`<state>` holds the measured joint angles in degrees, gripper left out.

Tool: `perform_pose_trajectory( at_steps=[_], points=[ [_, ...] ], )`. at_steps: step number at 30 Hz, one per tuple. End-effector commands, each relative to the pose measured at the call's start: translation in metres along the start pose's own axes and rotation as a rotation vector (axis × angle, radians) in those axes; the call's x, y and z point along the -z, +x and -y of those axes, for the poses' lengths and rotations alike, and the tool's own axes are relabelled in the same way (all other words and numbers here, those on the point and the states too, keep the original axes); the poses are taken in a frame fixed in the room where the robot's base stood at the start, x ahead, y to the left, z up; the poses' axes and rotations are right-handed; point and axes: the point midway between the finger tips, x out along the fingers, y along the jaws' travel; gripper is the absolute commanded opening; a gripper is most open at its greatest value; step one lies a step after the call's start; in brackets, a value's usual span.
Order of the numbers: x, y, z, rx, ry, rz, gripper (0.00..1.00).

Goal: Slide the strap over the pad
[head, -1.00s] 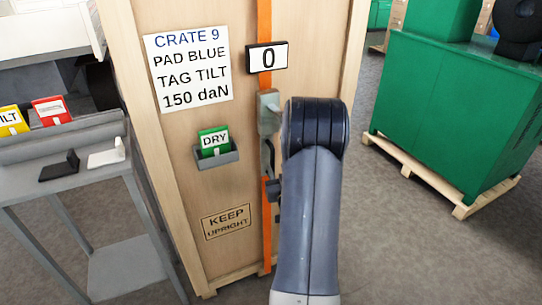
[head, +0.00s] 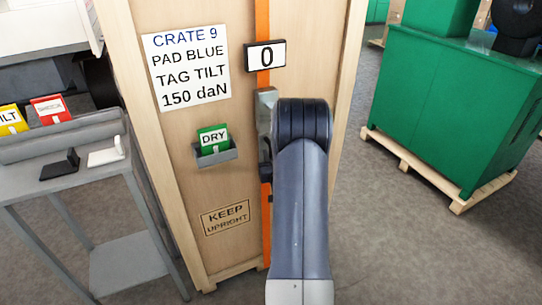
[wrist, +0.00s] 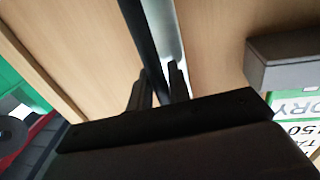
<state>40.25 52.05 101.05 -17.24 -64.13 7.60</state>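The orange strap (head: 262,25) runs down the front of a tall wooden crate, and the middle part is hidden behind my arm. A grey metal fitting (head: 265,105) sits on the strap's line below a white "0" display. My gripper (head: 265,176) is at the strap's line, just under that fitting, partly hidden by my arm. In the wrist view the two dark fingers (wrist: 161,85) stand on either side of a dark strip beside a pale strip. I cannot tell whether they touch the strip or whether it is the strap. No blue pad is visible.
A card on the crate (head: 172,230) reads "PAD BLUE, TAG TILT, 150 daN". A green DRY tag (head: 213,138) sits in a small grey holder. A grey cart (head: 85,205) at left carries tags, a black piece and a white piece. Green machinery (head: 450,100) stands right.

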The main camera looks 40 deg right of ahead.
Motion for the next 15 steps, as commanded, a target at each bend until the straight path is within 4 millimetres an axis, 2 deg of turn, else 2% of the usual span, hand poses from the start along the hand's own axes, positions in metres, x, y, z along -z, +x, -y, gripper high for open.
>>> perform_pose_trajectory(
  at_steps=[1,6,15],
  points=[
    [0.0001,-0.0001,0.0,0.0,0.0,0.0,0.14],
    [0.0001,-0.0001,0.0,0.0,0.0,0.0,0.0],
    [0.0002,-0.0002,0.0,0.0,0.0,0.0,0.0]
  ],
)
